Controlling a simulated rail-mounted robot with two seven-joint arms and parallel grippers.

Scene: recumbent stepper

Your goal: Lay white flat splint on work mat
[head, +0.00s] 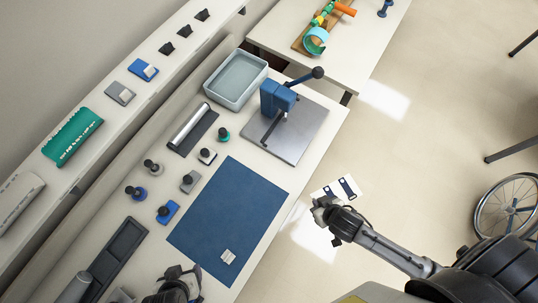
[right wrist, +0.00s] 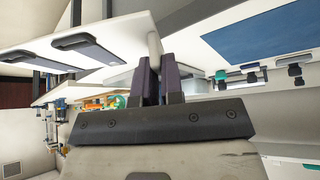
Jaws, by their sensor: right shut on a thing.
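The white flat splint (head: 330,188) is a thin white panel with two dark strips. My right gripper (head: 322,207) is shut on its edge and holds it in the air beyond the table's right edge. In the right wrist view the splint (right wrist: 118,28) fills the upper left, with my right gripper's dark fingers (right wrist: 160,84) at its corner. The blue work mat (head: 228,215) lies flat on the table; it also shows in the right wrist view (right wrist: 255,38). My left gripper (head: 178,285) is at the bottom edge, low over the table; its fingers are unclear.
A small white block (head: 228,257) lies on the mat's near part. Several knobbed tools (head: 190,181) stand left of the mat. A blue lever press (head: 280,100) on a grey plate and a grey basin (head: 236,80) are beyond it. A wheelchair wheel (head: 508,207) is at right.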

